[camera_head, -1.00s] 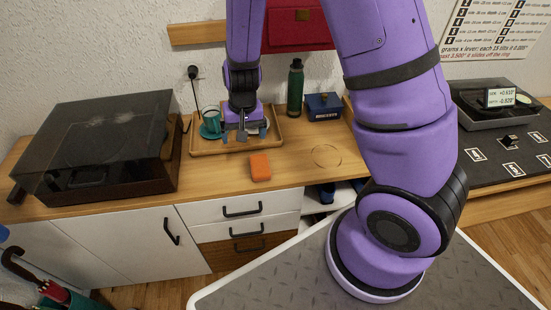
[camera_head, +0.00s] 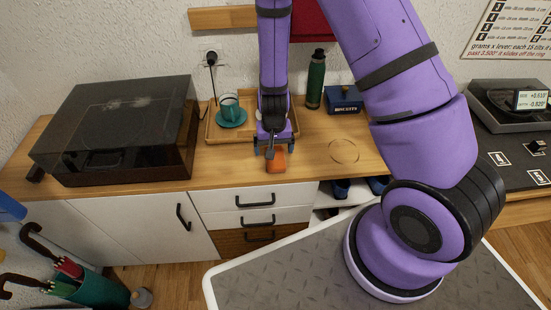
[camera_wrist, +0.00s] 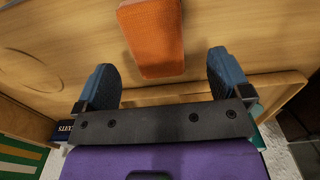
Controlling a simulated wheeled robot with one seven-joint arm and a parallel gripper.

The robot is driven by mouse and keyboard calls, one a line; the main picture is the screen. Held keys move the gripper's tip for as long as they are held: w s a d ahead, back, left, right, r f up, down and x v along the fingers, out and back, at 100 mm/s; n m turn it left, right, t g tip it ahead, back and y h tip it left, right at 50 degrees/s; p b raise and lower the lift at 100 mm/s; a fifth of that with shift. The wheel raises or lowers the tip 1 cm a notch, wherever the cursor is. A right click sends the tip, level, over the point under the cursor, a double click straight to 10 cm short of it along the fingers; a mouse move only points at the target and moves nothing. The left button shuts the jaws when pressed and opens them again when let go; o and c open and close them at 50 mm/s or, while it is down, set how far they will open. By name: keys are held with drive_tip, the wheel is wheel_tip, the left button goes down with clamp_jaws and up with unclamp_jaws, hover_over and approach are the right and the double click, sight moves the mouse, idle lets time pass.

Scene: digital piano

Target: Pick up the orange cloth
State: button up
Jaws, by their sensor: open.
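The orange cloth (camera_head: 276,162) is a small folded block lying on the wooden cabinet top, close to its front edge. In the wrist view the cloth (camera_wrist: 153,38) lies flat, just beyond my open fingertips and roughly centred between them. My gripper (camera_head: 272,149) is right behind and above the cloth in the head view. In the wrist view my gripper (camera_wrist: 165,72) has its two blue-grey fingers spread wide, with nothing between them. The head view does not show how high the fingers are above the wood.
A wooden tray (camera_head: 213,133) with a teal cup (camera_head: 230,108) on a saucer stands behind and left. A green bottle (camera_head: 316,80) and blue biscuit tin (camera_head: 343,100) stand at the back right. A turntable (camera_head: 120,130) fills the left. Bare wood lies around the thin ring (camera_head: 344,151).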

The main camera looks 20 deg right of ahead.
sight(275, 159)
drive_tip(key=shift+d+f, duration=0.15)
drive_tip(key=shift+f, duration=1.05)
drive_tip(key=shift+d+f, duration=0.1)
drive_tip(key=shift+f, duration=1.1)
drive_tip(key=c, duration=1.1)
drive_tip(key=shift+o, duration=0.2)
drive_tip(key=shift+r, duration=0.1)
